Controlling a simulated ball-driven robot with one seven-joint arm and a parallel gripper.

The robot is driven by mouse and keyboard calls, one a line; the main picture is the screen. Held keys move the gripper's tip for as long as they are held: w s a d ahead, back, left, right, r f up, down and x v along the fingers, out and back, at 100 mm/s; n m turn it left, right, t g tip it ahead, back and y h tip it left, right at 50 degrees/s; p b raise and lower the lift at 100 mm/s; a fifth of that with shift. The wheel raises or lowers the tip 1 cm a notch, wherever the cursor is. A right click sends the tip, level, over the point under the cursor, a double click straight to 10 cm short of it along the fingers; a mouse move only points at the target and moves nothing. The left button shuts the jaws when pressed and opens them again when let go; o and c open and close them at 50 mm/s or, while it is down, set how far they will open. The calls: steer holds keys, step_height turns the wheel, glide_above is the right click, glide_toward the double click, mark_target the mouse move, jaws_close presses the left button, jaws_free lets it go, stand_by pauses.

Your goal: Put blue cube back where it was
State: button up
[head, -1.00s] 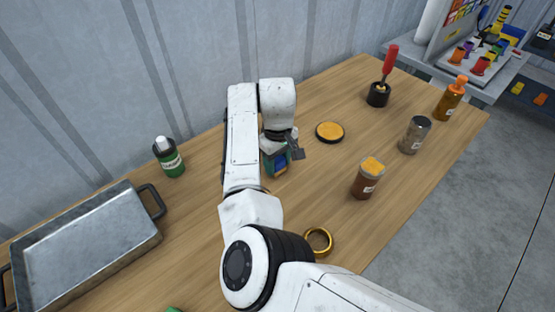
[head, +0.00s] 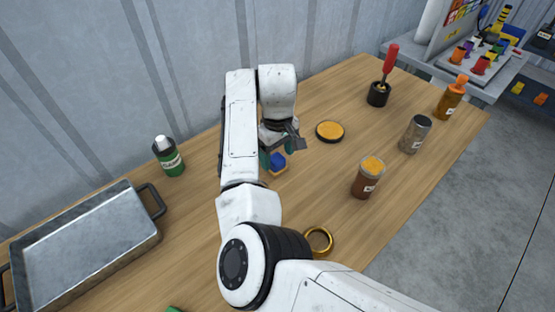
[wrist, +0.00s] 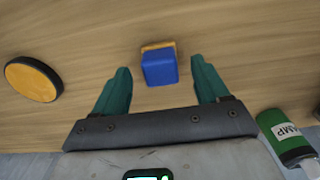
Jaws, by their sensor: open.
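The blue cube (head: 277,160) sits on top of a small orange-yellow block, which shows as a thin edge under it in the head view. In the wrist view the blue cube (wrist: 159,68) covers most of the orange-yellow block (wrist: 157,46), whose far edge shows. My gripper (wrist: 162,84) is open, with its green fingers apart on either side of the cube and nothing held. In the head view my gripper (head: 276,158) is just above the cube, and the arm hides part of the area to its left.
A round orange-topped disc (head: 330,131) lies right of the cube. A brown jar (head: 368,178), a grey shaker (head: 415,134) and an orange bottle (head: 448,102) stand further right. A gold ring (head: 318,241) lies nearer me. A green bottle (head: 169,156) and a metal tray (head: 151,238) are left.

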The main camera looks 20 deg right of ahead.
mark_target(278, 159)
step_height(278, 159, up, 9)
steer(key=shift+b, duration=0.3)
steer(key=shift+r, duration=0.1)
